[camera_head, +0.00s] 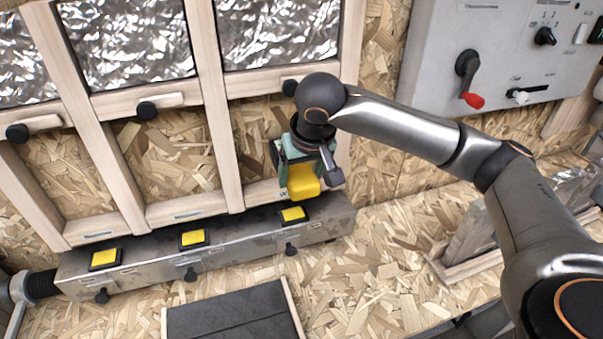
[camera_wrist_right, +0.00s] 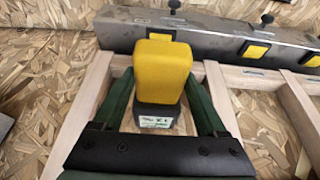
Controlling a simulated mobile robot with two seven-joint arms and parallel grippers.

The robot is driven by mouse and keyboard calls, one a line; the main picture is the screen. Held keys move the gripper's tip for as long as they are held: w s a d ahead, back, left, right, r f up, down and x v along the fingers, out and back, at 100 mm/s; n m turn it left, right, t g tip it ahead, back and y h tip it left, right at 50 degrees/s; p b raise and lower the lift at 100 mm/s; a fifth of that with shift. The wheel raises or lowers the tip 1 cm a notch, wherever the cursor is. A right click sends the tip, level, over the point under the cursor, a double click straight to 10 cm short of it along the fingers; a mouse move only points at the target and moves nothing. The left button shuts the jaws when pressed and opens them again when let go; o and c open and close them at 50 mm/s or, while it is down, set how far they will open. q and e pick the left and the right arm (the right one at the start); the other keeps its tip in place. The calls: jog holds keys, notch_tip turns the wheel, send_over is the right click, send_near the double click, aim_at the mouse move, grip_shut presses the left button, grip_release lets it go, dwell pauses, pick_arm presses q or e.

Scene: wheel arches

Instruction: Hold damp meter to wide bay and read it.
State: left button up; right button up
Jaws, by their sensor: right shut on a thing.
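The damp meter (camera_head: 303,182) has a yellow body. My right gripper (camera_head: 304,158), with green fingers, is shut on it in front of the rightmost visible lower bay (camera_head: 258,145), which looks the widest. In the right wrist view the yellow damp meter (camera_wrist_right: 160,72) sits between the fingers of my right gripper (camera_wrist_right: 160,92). Its dark end (camera_wrist_right: 158,118) carries a small label, too small to read. No reading can be made out. I cannot tell whether the meter touches the bay's board. My left gripper is not in view.
A metal box rail (camera_head: 155,257) with yellow pads and black knobs runs below the bays. Wooden studs (camera_head: 216,100) divide them, with foil panels (camera_head: 125,40) above. A grey control box (camera_head: 440,60) with a red-tipped lever hangs at right. A dark panel (camera_head: 232,318) lies at front.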

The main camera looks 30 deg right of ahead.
jog(key=shift+w+r, duration=0.1)
jog(key=s+a, duration=0.2)
jog(key=s, duration=0.7)
jog(key=shift+s, duration=0.3)
jog(key=shift+a, duration=0.15)
dwell(0.5)
jog(key=a+f+n+y, duration=0.1)
jog(key=a+f+n, duration=0.2)
jog(key=a+f, duration=0.3)
jog(key=a+r+n+t+y+b, duration=0.1)
jog(key=a+r+n+y, duration=0.1)
jog(key=a+r+n, duration=0.3)
jog(key=a+r+n+t+y+b, duration=0.1)
jog(key=a+r+n, duration=0.5)
jog(key=r+n, duration=0.7)
jog(key=shift+w+a+r+n+t+y, duration=0.3)
jog(key=shift+n+t+y, duration=0.4)
jog(key=shift+y, duration=0.3)
jog(key=shift+f, duration=0.1)
